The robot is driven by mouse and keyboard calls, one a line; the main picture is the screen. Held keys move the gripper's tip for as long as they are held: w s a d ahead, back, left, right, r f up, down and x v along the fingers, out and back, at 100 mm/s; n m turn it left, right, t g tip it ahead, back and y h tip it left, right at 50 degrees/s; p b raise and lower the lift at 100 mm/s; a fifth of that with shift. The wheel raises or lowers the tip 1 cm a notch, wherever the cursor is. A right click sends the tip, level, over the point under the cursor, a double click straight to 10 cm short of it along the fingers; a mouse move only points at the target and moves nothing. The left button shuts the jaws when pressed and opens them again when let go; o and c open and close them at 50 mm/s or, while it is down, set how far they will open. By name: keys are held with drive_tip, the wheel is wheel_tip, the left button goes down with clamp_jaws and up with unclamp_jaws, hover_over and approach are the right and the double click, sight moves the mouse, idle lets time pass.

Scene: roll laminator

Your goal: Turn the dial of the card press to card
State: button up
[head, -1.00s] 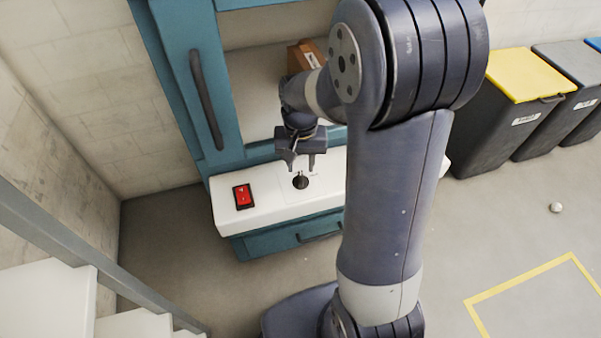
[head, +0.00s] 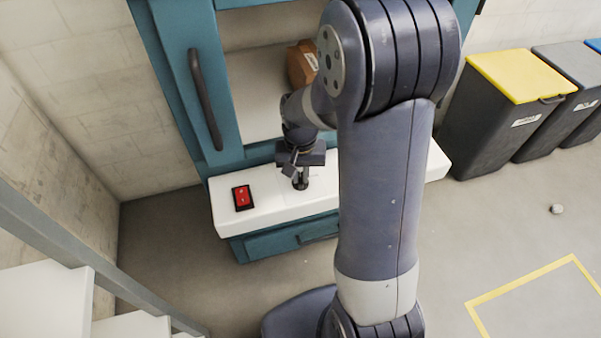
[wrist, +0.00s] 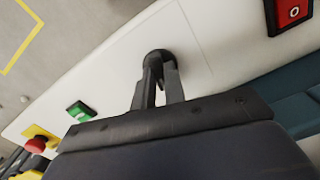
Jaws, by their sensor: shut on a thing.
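The dial (head: 300,185) is a small black knob on the white panel (head: 268,201) of the teal press. In the wrist view the dial (wrist: 159,56) shows as a round black knob at the ends of my fingers. My gripper (head: 300,178) points down at the panel, and its two fingers are shut on the dial, as the wrist view (wrist: 160,72) shows. The fingers hide part of the dial, and its pointer and labels cannot be read.
A red rocker switch (head: 242,198) sits left of the dial. The wrist view shows a green switch (wrist: 81,111) and a red mushroom button (wrist: 35,145) on yellow. A brown box (head: 301,63) stands inside the press. Bins with yellow and grey lids (head: 522,75) stand at right.

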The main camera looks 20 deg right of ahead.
sight(301, 178)
clamp_jaws()
drive_tip(key=shift+n+p, duration=0.4)
drive_tip(key=shift+n, duration=1.3)
drive_tip(key=o, duration=0.7)
unclamp_jaws()
drive_tip(key=shift+r, duration=0.1)
wheel_tip(301, 178, up, 11)
drive_tip(key=shift+f+p, duration=0.2)
drive_tip(key=shift+p, duration=0.7)
